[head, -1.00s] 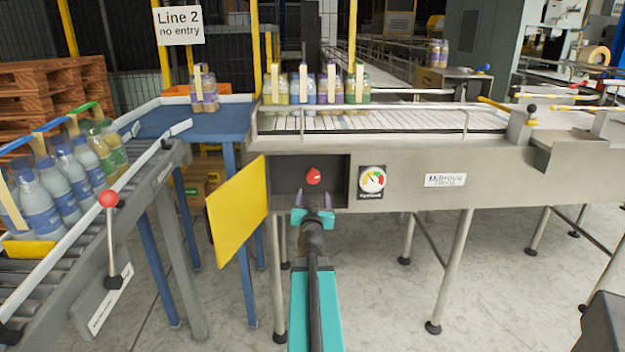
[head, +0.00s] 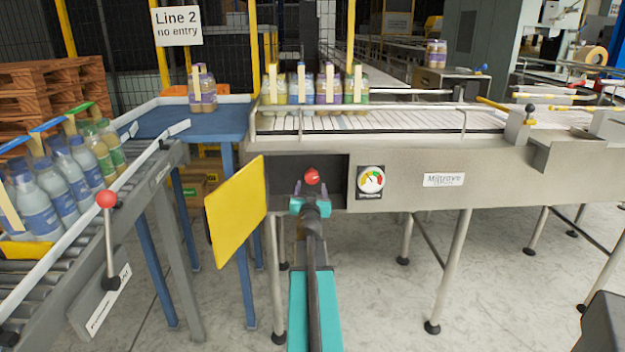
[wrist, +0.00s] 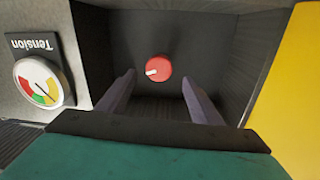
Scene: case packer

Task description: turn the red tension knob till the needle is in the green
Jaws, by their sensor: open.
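The red tension knob (head: 312,177) sits in a dark recess in the grey conveyor's front. It also shows in the wrist view (wrist: 158,68), with a white mark towards its lower left. My gripper (wrist: 158,82) is open and empty, facing the knob. In the wrist view its fingers stand left and right of the knob, with gaps on both sides and the knob farther in. The Tension gauge (head: 371,181) is right of the recess and appears upside down in the wrist view (wrist: 39,82).
A yellow panel (head: 236,212) stands out left of the recess. Bottles stand on the conveyor above, and a roller line (head: 120,215) with a red-balled lever (head: 106,199) is at left.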

